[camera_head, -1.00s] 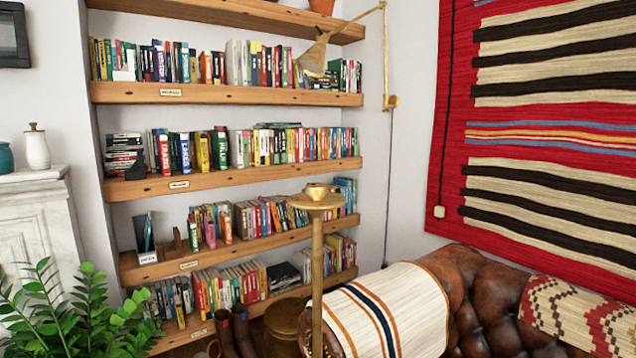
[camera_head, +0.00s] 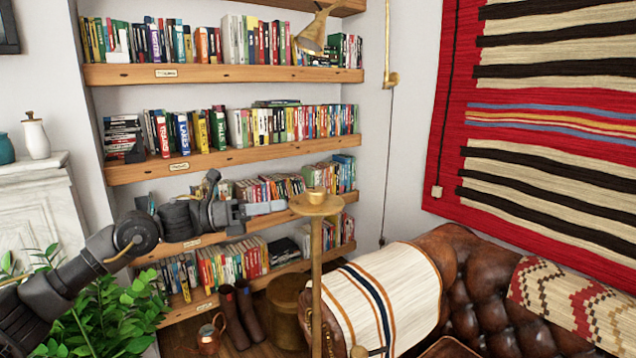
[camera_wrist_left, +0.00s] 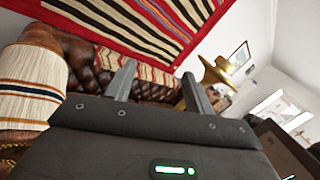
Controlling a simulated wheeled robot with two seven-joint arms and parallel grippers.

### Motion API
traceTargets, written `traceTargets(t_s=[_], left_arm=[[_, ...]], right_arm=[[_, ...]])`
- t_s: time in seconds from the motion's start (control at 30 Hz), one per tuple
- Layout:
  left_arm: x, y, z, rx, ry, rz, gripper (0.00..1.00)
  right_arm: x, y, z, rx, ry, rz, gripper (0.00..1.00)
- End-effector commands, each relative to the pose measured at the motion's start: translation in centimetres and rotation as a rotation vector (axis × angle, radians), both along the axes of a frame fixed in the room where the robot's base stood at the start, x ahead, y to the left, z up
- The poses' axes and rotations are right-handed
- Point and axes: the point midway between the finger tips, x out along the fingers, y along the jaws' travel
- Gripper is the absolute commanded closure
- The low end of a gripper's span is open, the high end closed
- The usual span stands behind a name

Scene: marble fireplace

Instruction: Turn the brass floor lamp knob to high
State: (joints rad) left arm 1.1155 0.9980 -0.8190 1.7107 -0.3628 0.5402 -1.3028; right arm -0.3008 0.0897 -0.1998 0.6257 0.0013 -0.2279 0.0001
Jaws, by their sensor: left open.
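The brass floor lamp (camera_head: 317,260) stands upright, with a round disc and a small brass knob-like piece (camera_head: 316,195) on its top. My left gripper (camera_head: 283,207) comes in from the left, its fingertips just left of the disc at about its height in the picture. It is open and holds nothing. In the left wrist view, the left gripper's two fingers (camera_wrist_left: 160,82) are spread apart, and the brass lamp top (camera_wrist_left: 217,74) shows beyond and to the right of the right finger. Which setting the knob is at cannot be read. My right gripper does not show.
A brown leather sofa (camera_head: 475,275) with a striped throw (camera_head: 385,300) is right of the lamp. Bookshelves (camera_head: 230,160) stand behind, with a hanging brass wall lamp (camera_head: 313,38). A green plant (camera_head: 105,320) and boots (camera_head: 238,315) are at lower left.

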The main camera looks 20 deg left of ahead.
Motion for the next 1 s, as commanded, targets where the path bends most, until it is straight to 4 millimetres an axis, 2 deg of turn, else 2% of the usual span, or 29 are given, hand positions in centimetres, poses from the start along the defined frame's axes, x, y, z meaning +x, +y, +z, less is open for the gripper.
traceTargets(t_s=[0.03, 0.1, 0.2, 0.3, 0.57, 1.0], left_arm=[[-2.2, -0.2, 2.6, 0.065, -0.095, -0.038, 0.47], [-4.7, -0.5, 4.6, 0.134, -0.203, -0.085, 0.47], [-7.2, -0.6, 6.1, 0.199, -0.304, -0.131, 0.47], [-8.4, -0.7, 6.7, 0.229, -0.354, -0.152, 0.47], [-8.6, -1.4, 7.0, 0.236, -0.367, -0.160, 0.47], [-7.1, -8.8, 7.2, 0.233, -0.365, -0.159, 0.47]], right_arm=[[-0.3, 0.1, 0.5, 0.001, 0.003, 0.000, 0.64], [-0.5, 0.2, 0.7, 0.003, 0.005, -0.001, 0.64], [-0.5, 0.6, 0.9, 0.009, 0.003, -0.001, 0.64], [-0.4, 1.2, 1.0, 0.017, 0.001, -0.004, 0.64], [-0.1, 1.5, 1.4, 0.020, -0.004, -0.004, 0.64], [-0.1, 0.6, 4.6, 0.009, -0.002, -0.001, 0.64]])
